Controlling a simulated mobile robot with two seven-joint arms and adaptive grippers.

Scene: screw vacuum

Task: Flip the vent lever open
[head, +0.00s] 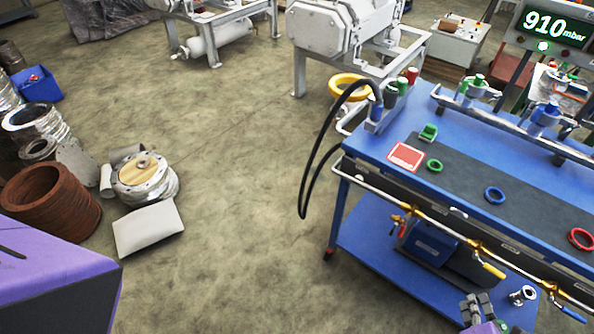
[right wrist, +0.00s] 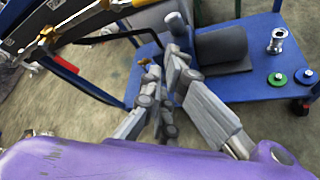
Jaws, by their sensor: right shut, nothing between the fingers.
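I cannot tell which is the vent lever. My right gripper (head: 478,306) is below the pipe, left of these levers and apart from them. In the right wrist view its fingers (right wrist: 165,85) are shut and empty. A brass fitting (right wrist: 45,33) shows at the upper left there. My left gripper is not in view.
The blue bench (head: 460,150) holds red, green and blue rings. Its lower shelf (head: 370,245) carries a dark blue pump (head: 430,245) and a metal fitting (head: 522,295). A display (head: 552,28) reads 910 mbar.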

